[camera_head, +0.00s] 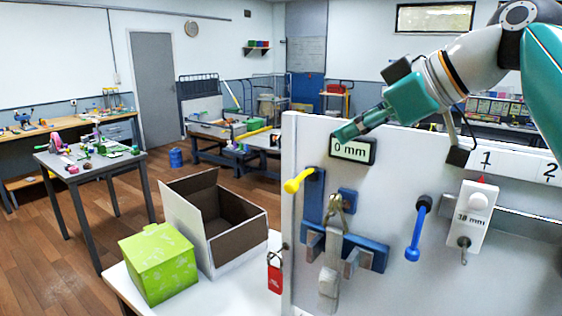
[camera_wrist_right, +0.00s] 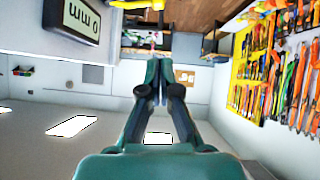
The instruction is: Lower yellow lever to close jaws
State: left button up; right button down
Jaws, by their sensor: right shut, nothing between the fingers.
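The yellow lever (camera_head: 299,180) sticks out to the left from the top of a blue bracket (camera_head: 313,205) on the white panel. Metal jaws (camera_head: 329,245) sit below it, with a grey block hanging at the bottom. My right gripper (camera_head: 345,134) is shut and empty, up at the panel's top beside the "0 mm" display (camera_head: 352,150), above and right of the lever. In the right wrist view my fingertips (camera_wrist_right: 153,66) are together, and the yellow lever (camera_wrist_right: 135,4) shows at the top edge, apart from them. My left gripper is not in view.
An open box (camera_head: 228,235) and a green box (camera_head: 158,262) stand on the white table. Space left of the lever is clear.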

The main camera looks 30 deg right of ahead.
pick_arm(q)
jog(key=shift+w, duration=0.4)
pick_arm(e)
jog(key=shift+w+r, duration=0.1)
jog(key=shift+w, duration=0.25)
pick_arm(q)
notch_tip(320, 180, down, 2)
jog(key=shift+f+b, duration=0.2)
jog(key=shift+b, duration=1.05)
pick_arm(e)
jog(key=s+d+f+x, duration=0.1)
jog(key=f+x, duration=0.1)
jog(key=x, duration=1)
jog(key=shift+a+f, duration=0.15)
jog(key=shift+f, duration=0.25)
jog(key=shift+w, duration=0.1)
